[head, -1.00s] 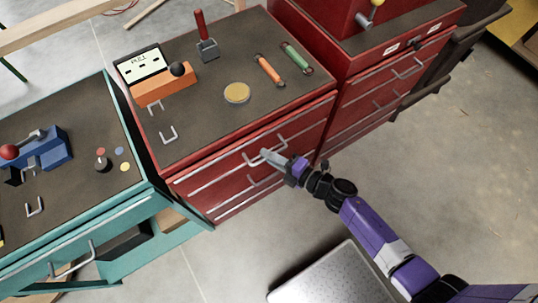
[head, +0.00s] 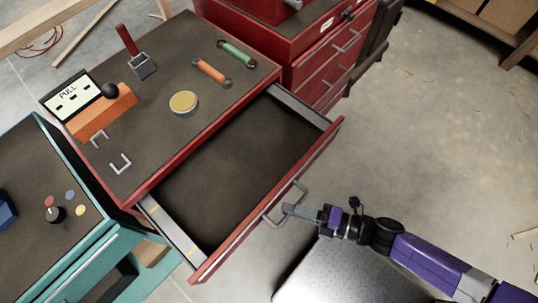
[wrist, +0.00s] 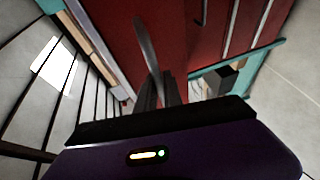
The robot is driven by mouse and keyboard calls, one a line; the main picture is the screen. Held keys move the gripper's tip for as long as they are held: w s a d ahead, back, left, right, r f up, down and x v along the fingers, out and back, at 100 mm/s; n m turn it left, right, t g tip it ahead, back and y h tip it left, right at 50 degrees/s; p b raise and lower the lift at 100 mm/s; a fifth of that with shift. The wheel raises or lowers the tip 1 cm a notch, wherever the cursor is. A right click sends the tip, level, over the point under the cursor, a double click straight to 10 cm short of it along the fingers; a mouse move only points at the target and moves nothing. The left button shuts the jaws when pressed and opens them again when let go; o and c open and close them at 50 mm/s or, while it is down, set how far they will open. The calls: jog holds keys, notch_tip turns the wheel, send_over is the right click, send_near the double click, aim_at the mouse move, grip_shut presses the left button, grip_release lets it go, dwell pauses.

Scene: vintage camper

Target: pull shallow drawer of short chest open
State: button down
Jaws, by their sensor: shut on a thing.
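The short red chest (head: 150,157) stands in the middle of the head view with a dark top. Its shallow top drawer (head: 318,157) is pulled far out, and its empty dark inside shows. A grey bar handle (head: 291,205) sits on the drawer's red front. My gripper (head: 290,208) is shut on this handle, reaching in from the right. In the wrist view, the curved handle (wrist: 147,45) runs up from between the fingers (wrist: 156,90) in front of the red drawer front (wrist: 185,30). The exact finger contact is partly hidden.
A taller red chest (head: 325,60) stands behind and right. A teal workbench (head: 85,255) is close on the left. A sign box (head: 70,95), an orange tool (head: 211,71) and a green tool (head: 237,54) lie on the short chest. Open floor (head: 440,130) lies to the right.

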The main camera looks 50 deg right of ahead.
jog(key=s, duration=0.8)
jog(key=shift+b, duration=0.45)
jog(key=c, duration=1.5)
grip_release()
jog(key=b+v, duration=0.1)
jog(key=v, duration=0.6)
jog(key=shift+s+d+b, duration=0.15)
jog(key=shift+s+b, duration=0.15)
jog(key=shift+b, duration=0.05)
jog(key=shift+r, duration=0.1)
